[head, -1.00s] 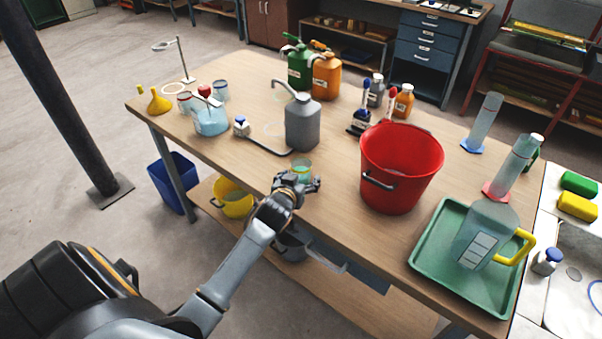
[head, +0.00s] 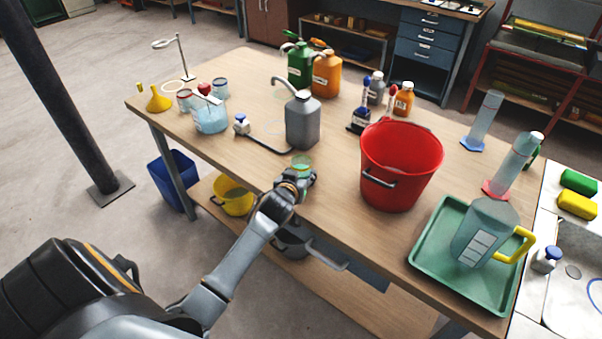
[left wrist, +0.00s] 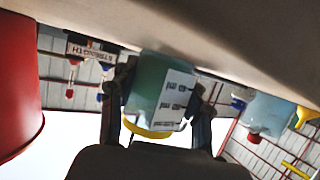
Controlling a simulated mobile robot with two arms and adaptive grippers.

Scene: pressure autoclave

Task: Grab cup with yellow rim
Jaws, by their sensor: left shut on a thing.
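The cup with the yellow rim (head: 303,160) stands near the front edge of the wooden table, just in front of the grey jerrycan. In the left wrist view the cup (left wrist: 148,88) appears upside down, with greenish contents, a white label with dark marks and a yellow rim. My left gripper (head: 299,175) is at the cup, with one finger on each side. In the left wrist view the gripper (left wrist: 157,98) is shut on the cup. The gripper partly hides the cup in the head view. My right gripper is not in view.
A grey jerrycan (head: 302,122) stands right behind the cup. A large red bucket (head: 401,170) is to the right. A green tray (head: 440,262) with a pitcher (head: 480,232) is farther right. A beaker with blue liquid (head: 210,117) stands to the left.

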